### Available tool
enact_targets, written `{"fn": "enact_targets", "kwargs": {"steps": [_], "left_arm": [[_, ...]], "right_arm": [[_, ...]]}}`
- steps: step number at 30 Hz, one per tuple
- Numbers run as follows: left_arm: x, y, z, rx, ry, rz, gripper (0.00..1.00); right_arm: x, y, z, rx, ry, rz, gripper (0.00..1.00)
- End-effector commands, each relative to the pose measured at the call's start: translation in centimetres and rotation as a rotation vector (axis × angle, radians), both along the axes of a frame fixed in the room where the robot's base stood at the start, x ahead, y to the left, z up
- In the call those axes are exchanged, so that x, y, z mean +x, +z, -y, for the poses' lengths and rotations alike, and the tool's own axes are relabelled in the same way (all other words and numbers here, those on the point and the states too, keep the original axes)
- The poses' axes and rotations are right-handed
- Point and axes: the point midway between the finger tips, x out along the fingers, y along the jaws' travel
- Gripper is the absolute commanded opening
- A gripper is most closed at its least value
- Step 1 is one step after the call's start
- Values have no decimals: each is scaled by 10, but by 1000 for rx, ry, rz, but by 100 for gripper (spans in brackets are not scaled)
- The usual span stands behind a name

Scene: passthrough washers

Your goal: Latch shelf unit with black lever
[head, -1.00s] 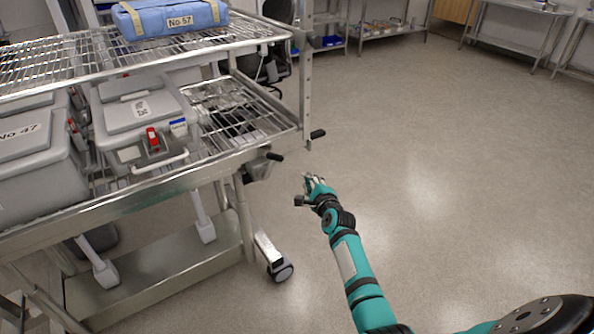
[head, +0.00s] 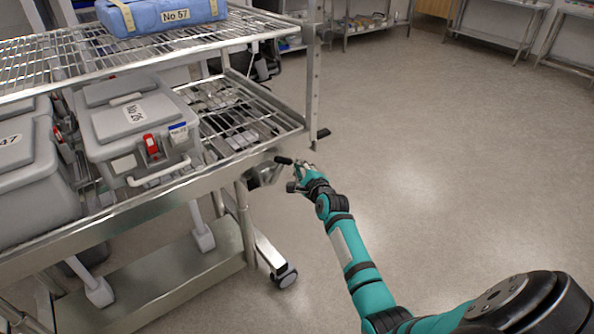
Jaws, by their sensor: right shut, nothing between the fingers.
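The metal shelf unit (head: 170,202) stands at the left with wire shelves. A black lever (head: 284,160) sticks out at its lower front right corner, on a metal latch bracket (head: 262,176). A second black handle (head: 322,134) is a little higher and to the right, by the post. My right gripper (head: 296,172) is shut and empty. Its fingers are right beside the black lever's tip; whether they touch cannot be told. My left gripper is not in view.
Grey case No 26 (head: 122,117) and another grey case (head: 30,185) sit on the lower shelf. Blue bundle No 57 (head: 165,14) lies on the upper shelf. A caster wheel (head: 286,277) stands below the corner. The floor (head: 440,180) at right is clear.

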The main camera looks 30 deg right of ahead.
Motion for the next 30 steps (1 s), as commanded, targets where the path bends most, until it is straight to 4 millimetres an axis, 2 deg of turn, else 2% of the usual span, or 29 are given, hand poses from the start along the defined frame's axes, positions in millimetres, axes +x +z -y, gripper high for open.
{"fn": "enact_targets", "kwargs": {"steps": [3, 6, 16, 30], "left_arm": [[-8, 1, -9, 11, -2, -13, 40], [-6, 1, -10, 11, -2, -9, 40], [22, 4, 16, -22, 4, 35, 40], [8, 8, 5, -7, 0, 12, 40]], "right_arm": [[-1, 2, 2, -1, -1, -2, 0], [-1, 2, 2, 0, -1, -2, 0], [-1, 3, 1, -11, -1, -1, 0], [-1, 9, -1, -90, -1, 7, 0]]}}
